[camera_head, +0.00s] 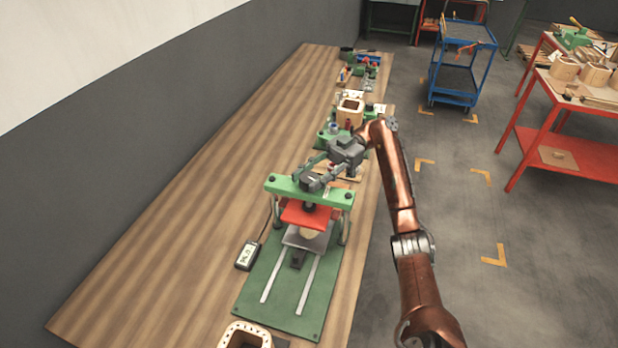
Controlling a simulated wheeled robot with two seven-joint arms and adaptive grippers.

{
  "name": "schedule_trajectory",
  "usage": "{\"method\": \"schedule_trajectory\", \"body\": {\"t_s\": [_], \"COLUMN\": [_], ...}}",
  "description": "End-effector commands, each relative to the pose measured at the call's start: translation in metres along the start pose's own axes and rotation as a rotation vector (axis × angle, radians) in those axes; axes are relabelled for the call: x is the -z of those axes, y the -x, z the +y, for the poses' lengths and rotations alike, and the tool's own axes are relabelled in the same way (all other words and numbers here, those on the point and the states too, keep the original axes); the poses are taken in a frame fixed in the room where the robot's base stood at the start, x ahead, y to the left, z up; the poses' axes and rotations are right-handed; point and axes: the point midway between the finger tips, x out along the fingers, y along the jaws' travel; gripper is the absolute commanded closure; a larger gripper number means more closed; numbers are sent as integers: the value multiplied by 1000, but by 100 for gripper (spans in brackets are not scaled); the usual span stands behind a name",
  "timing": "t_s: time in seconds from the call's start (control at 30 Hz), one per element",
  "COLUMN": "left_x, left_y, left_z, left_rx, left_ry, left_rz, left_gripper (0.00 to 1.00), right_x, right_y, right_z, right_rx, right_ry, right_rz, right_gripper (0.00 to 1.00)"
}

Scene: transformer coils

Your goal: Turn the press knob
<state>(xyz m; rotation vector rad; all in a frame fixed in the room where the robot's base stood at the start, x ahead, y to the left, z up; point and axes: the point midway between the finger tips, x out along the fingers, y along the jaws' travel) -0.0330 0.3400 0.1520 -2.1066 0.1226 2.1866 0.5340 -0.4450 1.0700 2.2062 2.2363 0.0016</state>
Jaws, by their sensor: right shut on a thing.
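The press has a green top beam (338,197), a red pressing plate (303,214) under it and a green base (256,285) with two pale rails. My right gripper (313,182) is at the top middle of the beam, its arm coming in from the right. It is shut on the press knob, which is mostly hidden by the fingers. A pale round piece sits under the red plate on a grey plate (319,241). My left gripper is out of view.
A small black-and-white box (247,254) with a cable lies left of the press. A wooden coil frame (233,332) is at the front edge of view. Another frame (350,112) and fixtures stand behind the press. The bench's left side is clear.

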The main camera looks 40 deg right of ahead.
Motion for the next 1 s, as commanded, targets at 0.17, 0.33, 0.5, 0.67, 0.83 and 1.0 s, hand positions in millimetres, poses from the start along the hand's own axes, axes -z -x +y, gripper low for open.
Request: {"method": "schedule_trajectory", "body": {"t_s": [0.17, 0.33, 0.5, 0.67, 0.83, 1.0], "left_x": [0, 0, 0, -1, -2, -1], "left_y": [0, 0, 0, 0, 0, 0], "left_z": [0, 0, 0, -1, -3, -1], "left_rx": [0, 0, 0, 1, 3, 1], "left_ry": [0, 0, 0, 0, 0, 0], "left_rz": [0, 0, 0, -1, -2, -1], "left_gripper": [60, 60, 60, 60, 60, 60], "right_x": [0, -1, 0, 0, 8, 37], "right_y": [0, 0, 0, 0, 0, 0], "right_z": [0, 0, 0, 0, 0, 0], "right_rx": [-1, -1, -1, -1, -1, -2], "right_ry": [-2, -2, -1, -1, 1, 4], "right_rz": [-1, -1, -1, 0, -1, -2], "right_gripper": [88, 54, 46, 46, 46, 46]}}
